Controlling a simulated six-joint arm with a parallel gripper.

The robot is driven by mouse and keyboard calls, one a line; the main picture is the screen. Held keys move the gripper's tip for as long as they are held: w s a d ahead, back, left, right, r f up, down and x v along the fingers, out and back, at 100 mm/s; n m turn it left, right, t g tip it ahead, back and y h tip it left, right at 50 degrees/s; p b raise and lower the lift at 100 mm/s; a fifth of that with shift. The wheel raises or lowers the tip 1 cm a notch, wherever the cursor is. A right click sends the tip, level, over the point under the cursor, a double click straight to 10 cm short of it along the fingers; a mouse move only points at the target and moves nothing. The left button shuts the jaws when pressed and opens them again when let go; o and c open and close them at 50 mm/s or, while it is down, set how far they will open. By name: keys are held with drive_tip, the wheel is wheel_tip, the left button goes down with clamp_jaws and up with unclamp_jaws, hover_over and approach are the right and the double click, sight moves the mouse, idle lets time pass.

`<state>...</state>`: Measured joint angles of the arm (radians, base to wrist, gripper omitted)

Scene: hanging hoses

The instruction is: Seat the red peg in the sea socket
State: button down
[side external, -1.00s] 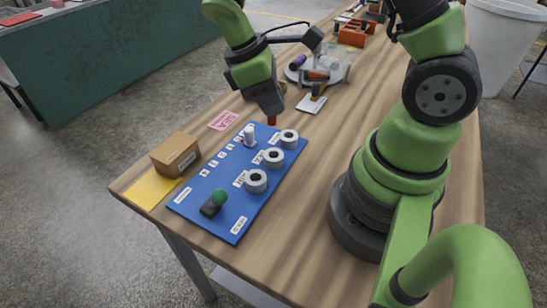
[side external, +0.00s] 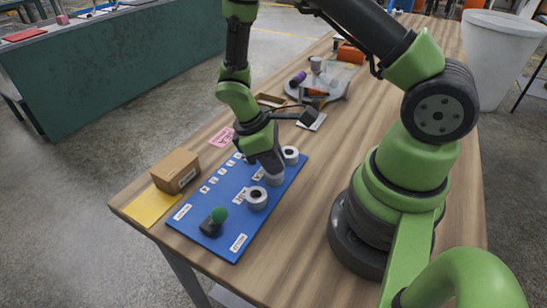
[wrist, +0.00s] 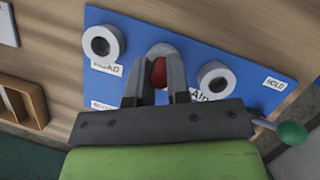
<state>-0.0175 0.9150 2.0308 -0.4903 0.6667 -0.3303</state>
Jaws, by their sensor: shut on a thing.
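My gripper (side external: 272,166) is low over the middle of the blue board (side external: 222,222), pointing down at the middle grey socket (side external: 275,181). In the wrist view its two fingers (wrist: 161,72) are shut on the red peg (wrist: 158,72). The peg is in front of the middle socket, whose rim (wrist: 161,48) shows just beyond it. I cannot tell whether the peg's lower end is inside the socket or above it. The fingers hide the middle socket's label. The side view hides the peg.
A far socket (side external: 291,155) and a near socket (side external: 257,198) flank the middle one, both with dark open holes. A green-knobbed lever (side external: 219,214) stands at the board's near end. A cardboard box (side external: 175,171) sits left of the board. Bare table lies to the right.

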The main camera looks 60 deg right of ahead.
drive_tip(key=c, duration=1.1)
unclamp_jaws()
drive_tip(key=shift+f, duration=0.1)
drive_tip(key=v, duration=1.2)
drive_tip(key=s+a+r+m+t+y, duration=0.3)
drive_tip(key=s+r+m+t, duration=0.6)
drive_tip(key=r, duration=0.7)
drive_tip(key=shift+s+m+t+y, duration=0.3)
drive_tip(key=shift+s+t+y, duration=0.3)
drive_tip(key=shift+s+t, duration=0.8)
drive_tip(key=shift+s+g, duration=0.25)
drive_tip(key=shift+g, duration=0.05)
